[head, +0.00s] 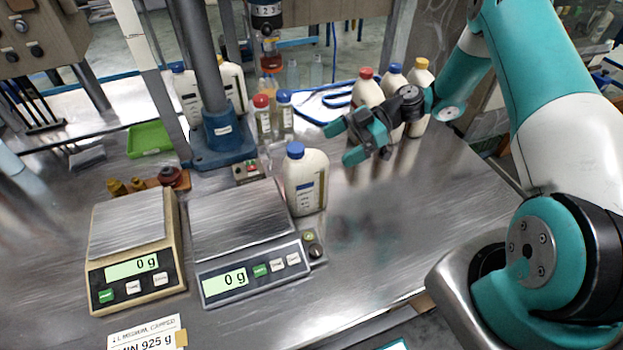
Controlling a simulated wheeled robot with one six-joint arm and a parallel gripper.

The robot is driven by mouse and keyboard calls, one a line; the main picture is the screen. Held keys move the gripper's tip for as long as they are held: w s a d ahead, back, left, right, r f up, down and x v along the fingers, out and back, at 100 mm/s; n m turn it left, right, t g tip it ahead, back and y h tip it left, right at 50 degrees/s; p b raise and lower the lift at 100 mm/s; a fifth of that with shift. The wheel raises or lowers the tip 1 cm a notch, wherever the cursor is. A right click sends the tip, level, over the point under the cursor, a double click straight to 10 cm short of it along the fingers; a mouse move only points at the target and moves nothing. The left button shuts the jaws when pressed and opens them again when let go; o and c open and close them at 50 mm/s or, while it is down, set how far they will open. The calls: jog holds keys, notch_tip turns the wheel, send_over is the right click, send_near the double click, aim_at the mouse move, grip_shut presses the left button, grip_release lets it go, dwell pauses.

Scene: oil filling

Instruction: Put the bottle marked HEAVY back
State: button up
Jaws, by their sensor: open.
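A white bottle with a blue cap (305,190) stands upright on the metal table, just right of the right-hand scale. Its side label is too small to read, and I cannot make out the word HEAVY on any bottle. My gripper (343,143) is open and empty, its fingers pointing left, above and to the right of this bottle and apart from it. Behind my gripper stand white bottles with a red cap (366,92), a blue cap (391,80) and a yellow cap (420,98). My gripper and wrist partly hide them.
Two scales, beige (135,250) and grey (245,240), both read 0 g. A blue stand (221,135) rises behind them. Small bottles with red (262,118) and blue (285,115) caps stand beside it. A green tray (149,139) lies left. The table's right front is clear.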

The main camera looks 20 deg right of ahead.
aim_at(320, 154)
jog(key=shift+x, duration=1)
jog(key=p+x, duration=0.3)
jog(key=x, duration=0.1)
jog(key=shift+w+a+p, duration=0.1)
jog(key=shift+a+p, duration=0.3)
jog(key=shift+a+f, duration=0.25)
jog(key=shift+a, duration=0.05)
jog(key=shift+c, duration=0.4)
jog(key=shift+w, duration=0.1)
grip_shut()
